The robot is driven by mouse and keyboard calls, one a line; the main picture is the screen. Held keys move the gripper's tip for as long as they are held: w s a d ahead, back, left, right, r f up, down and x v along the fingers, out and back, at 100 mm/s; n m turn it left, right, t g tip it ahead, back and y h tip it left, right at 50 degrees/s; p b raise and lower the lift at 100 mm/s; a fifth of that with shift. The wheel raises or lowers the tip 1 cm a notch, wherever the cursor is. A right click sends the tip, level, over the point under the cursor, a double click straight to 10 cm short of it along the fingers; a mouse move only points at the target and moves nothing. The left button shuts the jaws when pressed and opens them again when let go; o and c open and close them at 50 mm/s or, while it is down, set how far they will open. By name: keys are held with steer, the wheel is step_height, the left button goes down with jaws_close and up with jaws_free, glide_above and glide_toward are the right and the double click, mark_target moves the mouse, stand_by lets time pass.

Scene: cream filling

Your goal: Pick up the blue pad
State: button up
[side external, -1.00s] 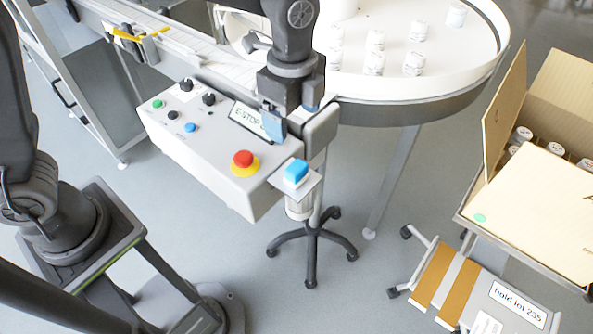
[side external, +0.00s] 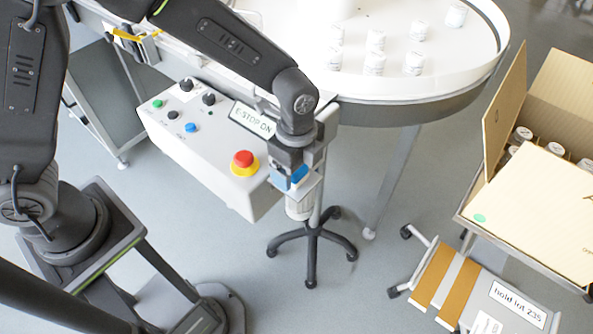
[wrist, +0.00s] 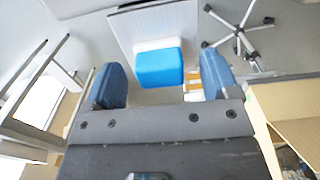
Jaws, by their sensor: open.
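The blue pad (wrist: 160,68) is a small bright blue block with a white part behind it. In the wrist view it lies between and a little beyond the two blue fingertips of my gripper (wrist: 162,80), with a gap on each side. It rests on a grey-white plate (wrist: 190,22). In the side external view my gripper (side external: 289,181) is over the plate beside the control box, its fingers pointing down. It hides most or all of the pad there. My gripper is open and empty.
The control box (side external: 215,160) with a red emergency button (side external: 243,160) stands just left of my gripper. A round white table with jars (side external: 415,62) is behind. An open carton (side external: 535,200) is at the right.

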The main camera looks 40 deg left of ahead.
steer(key=shift+f, duration=0.55)
steer(key=c, duration=1)
